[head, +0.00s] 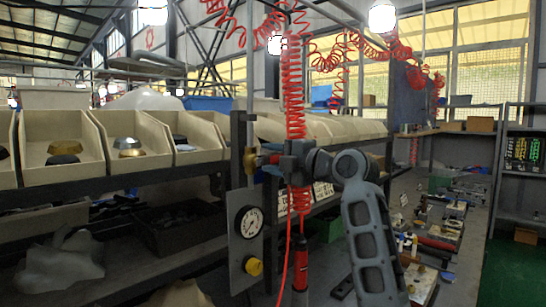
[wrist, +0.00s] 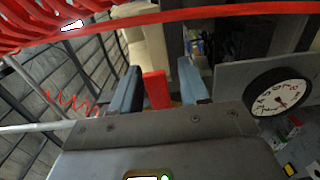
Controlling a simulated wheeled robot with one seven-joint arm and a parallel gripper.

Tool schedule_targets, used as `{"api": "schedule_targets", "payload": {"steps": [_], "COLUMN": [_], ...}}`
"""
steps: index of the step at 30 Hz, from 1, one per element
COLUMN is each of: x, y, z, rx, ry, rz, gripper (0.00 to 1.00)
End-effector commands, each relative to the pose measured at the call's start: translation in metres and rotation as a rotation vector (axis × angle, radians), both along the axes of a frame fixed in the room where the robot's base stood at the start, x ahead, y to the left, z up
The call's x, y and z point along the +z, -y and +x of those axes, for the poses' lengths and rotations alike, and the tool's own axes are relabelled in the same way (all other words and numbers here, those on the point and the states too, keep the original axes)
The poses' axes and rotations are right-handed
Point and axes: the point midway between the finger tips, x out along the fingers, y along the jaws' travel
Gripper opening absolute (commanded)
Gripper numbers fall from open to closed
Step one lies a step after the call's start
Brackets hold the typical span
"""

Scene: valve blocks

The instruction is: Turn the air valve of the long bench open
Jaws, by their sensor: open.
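The air valve has a brass body (head: 250,160) on the upright pipe above a grey panel. Its red handle (wrist: 155,88) stands between my fingers in the wrist view, with a gap on each side. My gripper (head: 269,160) is open, just right of the brass body, pointing left, and partly hides the handle in the head view. Its two blue-grey fingers (wrist: 160,72) straddle the handle. A round white gauge (head: 249,222) sits on the panel below the valve and also shows in the wrist view (wrist: 280,92). The handle's exact angle to the pipe is hard to tell.
A coiled red hose (head: 293,90) hangs close behind my gripper and crosses the top of the wrist view. A yellow knob (head: 253,267) is low on the grey panel (head: 239,250). Cream bins (head: 130,140) line the left shelf. A cluttered bench (head: 440,235) runs back at right.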

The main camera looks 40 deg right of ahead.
Motion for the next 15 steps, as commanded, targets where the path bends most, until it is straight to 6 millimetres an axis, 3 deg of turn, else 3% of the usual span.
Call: {"api": "schedule_targets", "payload": {"steps": [5,15], "x": [-0.0001,0.0], "y": [-0.0001,0.0], "z": [0.0,-0.0002], "rx": [0.0,0.0], "ry": [0.0,0.001], "rz": [0.0,0.001], "gripper": [0.45,0.13]}}
